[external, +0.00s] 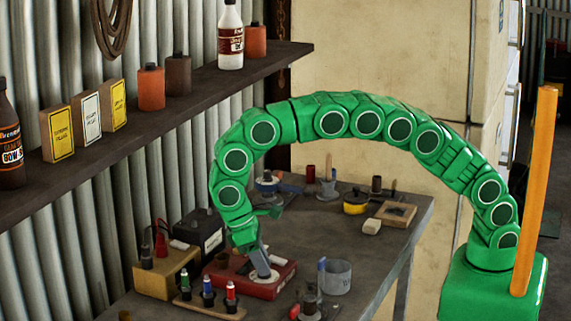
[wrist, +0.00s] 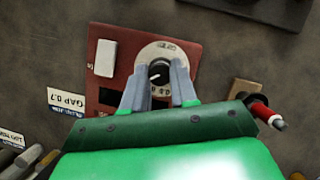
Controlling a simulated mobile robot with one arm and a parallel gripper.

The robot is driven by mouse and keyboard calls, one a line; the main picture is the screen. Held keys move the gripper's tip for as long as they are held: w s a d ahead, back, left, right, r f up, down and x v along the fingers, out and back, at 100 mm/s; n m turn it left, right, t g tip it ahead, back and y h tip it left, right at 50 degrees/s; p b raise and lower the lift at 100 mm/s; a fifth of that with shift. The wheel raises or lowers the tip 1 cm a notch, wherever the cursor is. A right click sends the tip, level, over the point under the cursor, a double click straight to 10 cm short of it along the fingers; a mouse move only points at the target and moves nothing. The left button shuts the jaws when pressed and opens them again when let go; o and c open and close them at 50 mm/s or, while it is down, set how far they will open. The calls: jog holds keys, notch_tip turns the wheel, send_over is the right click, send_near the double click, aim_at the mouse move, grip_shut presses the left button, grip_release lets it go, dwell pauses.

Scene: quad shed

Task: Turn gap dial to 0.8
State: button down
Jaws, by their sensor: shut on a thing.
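The gap dial (wrist: 159,71) is a dark knob with a pale pointer mark, set in a round white scale plate (wrist: 166,50) on a red box. In the wrist view my gripper (wrist: 159,75) has one grey finger on each side of the knob and is shut on it. The scale marks are too small to read, so I cannot tell the setting. In the external view the red box (external: 283,287) lies on the bench and my gripper (external: 265,274) reaches down onto it, hiding the dial.
The red box also bears a white block (wrist: 104,58) and a dark window (wrist: 122,99). A label reading GAP 0.7 (wrist: 68,102) lies beside it. A rack of coloured-top items (external: 208,299), a tan box (external: 167,272) and a grey cup (external: 336,277) stand close around.

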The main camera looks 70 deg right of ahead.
dwell(0.5)
jog(key=c, duration=0.9)
grip_release()
jog(key=shift+r, duration=1.5)
jog(key=shift+s+d+r, duration=0.2)
jog(key=shift+s+r, duration=0.1)
jog(key=shift+r, duration=0.15)
jog(key=shift+s+d+r, duration=1.35)
jog(key=shift+s+r, duration=0.15)
jog(key=shift+s, duration=0.3)
jog(key=shift+s+d+r, duration=1.3)
jog(key=shift+s+r, duration=0.2)
jog(key=shift+s, duration=0.25)
jog(key=shift+s+d+r, duration=1.35)
jog(key=shift+s+r, duration=0.15)
jog(key=shift+s, duration=0.3)
